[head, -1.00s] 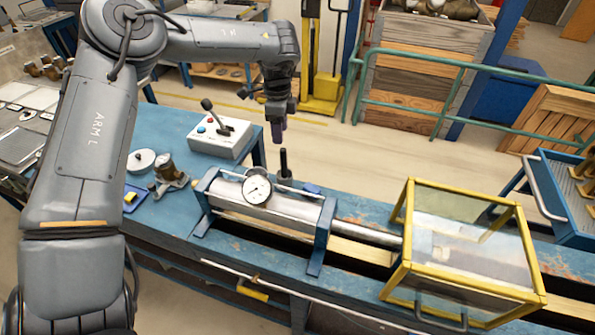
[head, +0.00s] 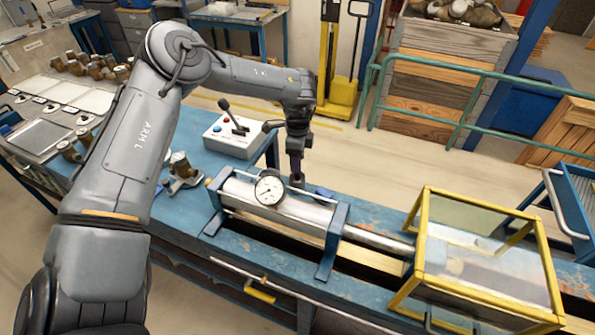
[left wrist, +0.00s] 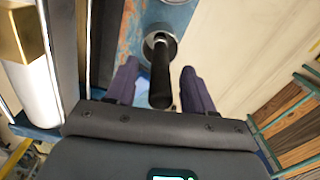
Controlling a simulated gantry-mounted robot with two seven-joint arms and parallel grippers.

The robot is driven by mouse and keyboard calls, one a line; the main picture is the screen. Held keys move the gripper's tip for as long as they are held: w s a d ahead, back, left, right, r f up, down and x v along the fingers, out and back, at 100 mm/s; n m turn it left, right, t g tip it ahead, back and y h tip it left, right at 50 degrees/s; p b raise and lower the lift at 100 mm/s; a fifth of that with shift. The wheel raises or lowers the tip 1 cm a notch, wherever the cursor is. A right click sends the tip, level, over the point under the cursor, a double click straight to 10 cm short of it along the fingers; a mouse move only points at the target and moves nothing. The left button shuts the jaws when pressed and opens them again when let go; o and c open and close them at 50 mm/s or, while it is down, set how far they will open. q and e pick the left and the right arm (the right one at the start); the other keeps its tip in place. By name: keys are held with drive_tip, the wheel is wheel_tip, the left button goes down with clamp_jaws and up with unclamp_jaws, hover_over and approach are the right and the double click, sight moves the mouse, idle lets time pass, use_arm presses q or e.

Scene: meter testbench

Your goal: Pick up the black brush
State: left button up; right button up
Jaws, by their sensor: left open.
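The black brush (left wrist: 161,75) shows in the left wrist view as a dark upright handle, seen nearly end-on. Its foot is at a round grey holder (left wrist: 150,42) on the blue bench top. My left gripper (left wrist: 159,68) is open, with one purple-grey finger on each side of the handle and a visible gap to each. In the head view my left gripper (head: 296,168) points down just behind the metal cylinder and hides most of the brush. My right gripper is not in view.
The metal cylinder (head: 285,213) with a round dial gauge (head: 269,188) lies close in front of the gripper. A control box (head: 233,138) with a lever is behind left. A yellow-framed clear guard (head: 420,235) stands right.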

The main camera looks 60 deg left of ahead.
use_arm(q)
drive_tip(key=shift+f, duration=0.4)
clamp_jaws()
drive_tip(key=shift+r, duration=0.1)
